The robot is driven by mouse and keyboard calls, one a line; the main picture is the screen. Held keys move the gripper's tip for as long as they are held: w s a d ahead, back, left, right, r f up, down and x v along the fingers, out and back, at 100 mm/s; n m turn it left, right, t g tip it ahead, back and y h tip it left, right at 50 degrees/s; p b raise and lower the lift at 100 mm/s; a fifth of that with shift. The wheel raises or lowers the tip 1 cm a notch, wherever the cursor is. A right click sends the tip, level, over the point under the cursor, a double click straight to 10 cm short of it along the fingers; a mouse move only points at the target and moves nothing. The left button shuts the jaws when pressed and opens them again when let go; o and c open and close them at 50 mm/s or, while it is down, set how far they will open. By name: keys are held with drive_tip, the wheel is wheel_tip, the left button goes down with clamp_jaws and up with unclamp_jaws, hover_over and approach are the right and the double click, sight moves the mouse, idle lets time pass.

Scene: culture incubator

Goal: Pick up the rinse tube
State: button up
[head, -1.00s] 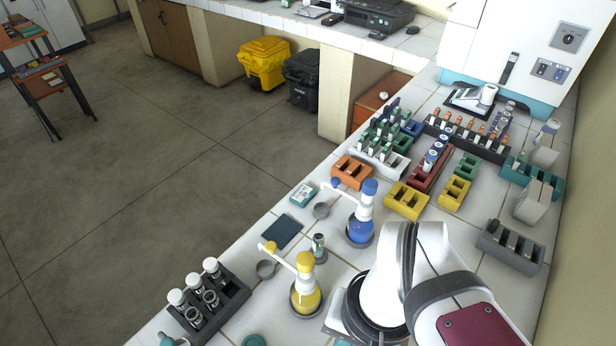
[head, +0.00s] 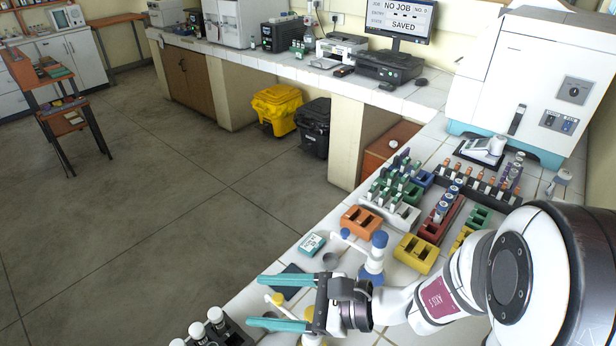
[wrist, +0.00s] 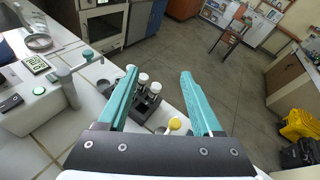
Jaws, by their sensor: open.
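Several white-capped glass tubes (head: 216,315) stand in a dark rack at the bottom of the head view, partly cut off by the frame edge. The wrist view shows the white-capped tubes (wrist: 155,88) and their dark rack (wrist: 153,114) beyond and between my fingers. I cannot tell which tube is the rinse tube. My gripper (head: 256,301) has two teal fingers, spread apart and empty, pointing left past the bench edge. In the wrist view my gripper (wrist: 158,73) has nothing between its fingertips, and it stays clear of the rack.
A blue-capped dispenser bottle (head: 375,262) stands behind my wrist. A yellow-capped one (wrist: 175,123) shows low between my fingers in the wrist view. Orange (head: 361,220), yellow (head: 415,253) and red racks stand farther right. Open floor lies left of the bench.

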drive_tip(key=w+d+f+m+t+h, duration=0.2)
drive_tip(key=w+d+f+m+t, duration=0.2)
drive_tip(key=w+d+m+t, duration=0.3)
drive_tip(key=w+d+f+m+h, duration=0.1)
drive_tip(key=d+f+m+h, duration=0.4)
drive_tip(key=f, duration=0.6)
drive_tip(key=shift+n, duration=0.4)
drive_tip(key=x, duration=0.4)
drive_tip(key=d+x, duration=0.1)
drive_tip(key=x, duration=0.2)
drive_tip(key=shift+w+f, duration=0.15)
drive_tip(key=shift+f, duration=0.3)
clamp_jaws()
